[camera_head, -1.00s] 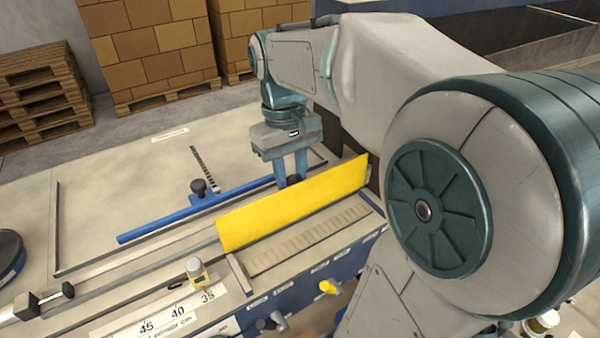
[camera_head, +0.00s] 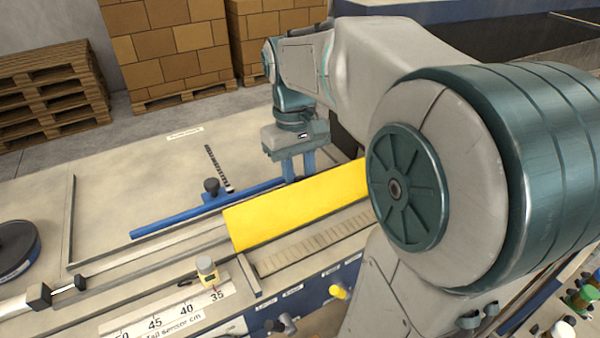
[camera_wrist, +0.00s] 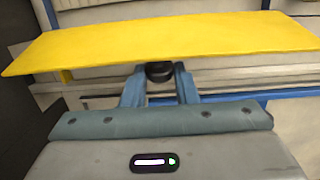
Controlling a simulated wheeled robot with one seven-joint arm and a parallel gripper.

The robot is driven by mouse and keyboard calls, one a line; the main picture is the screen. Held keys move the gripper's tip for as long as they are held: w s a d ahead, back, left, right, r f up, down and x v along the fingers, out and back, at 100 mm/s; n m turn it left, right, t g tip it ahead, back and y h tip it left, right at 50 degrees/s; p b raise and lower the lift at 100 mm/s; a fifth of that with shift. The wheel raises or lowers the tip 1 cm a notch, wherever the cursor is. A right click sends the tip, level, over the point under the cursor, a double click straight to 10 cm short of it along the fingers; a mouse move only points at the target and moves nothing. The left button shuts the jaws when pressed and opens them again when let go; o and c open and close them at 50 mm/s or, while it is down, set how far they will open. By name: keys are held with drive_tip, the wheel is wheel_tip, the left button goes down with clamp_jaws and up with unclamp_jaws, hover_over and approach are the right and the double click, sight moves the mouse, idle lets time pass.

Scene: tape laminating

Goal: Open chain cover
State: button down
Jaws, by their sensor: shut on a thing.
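The yellow chain cover (camera_head: 295,205) is a long panel on the machine's near side, tilted back towards my gripper. It also spans the top of the wrist view (camera_wrist: 170,42). My gripper (camera_head: 300,174) is behind the cover, pointing down, with its fingertips partly hidden by the panel in the head view. In the wrist view my gripper's blue fingers (camera_wrist: 159,76) are shut on a round black knob (camera_wrist: 158,70) at the cover's edge.
A blue bar (camera_head: 205,207) with a black knob lies on the table (camera_head: 120,190) behind the cover. A ruler scale (camera_head: 170,312) and small yellow sensor (camera_head: 207,270) are at the front left. A black disc (camera_head: 17,248) is at the far left. Boxes stand behind.

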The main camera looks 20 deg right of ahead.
drive_tip(key=c, duration=1.1)
unclamp_jaws()
drive_tip(key=shift+w+f, duration=0.1)
drive_tip(key=shift+w, duration=0.1)
drive_tip(key=shift+c, duration=0.2)
wheel_tip(320, 180, up, 14)
drive_tip(key=w, duration=0.1)
drive_tip(key=shift+w, duration=0.35)
drive_tip(key=shift+a+f, duration=0.15)
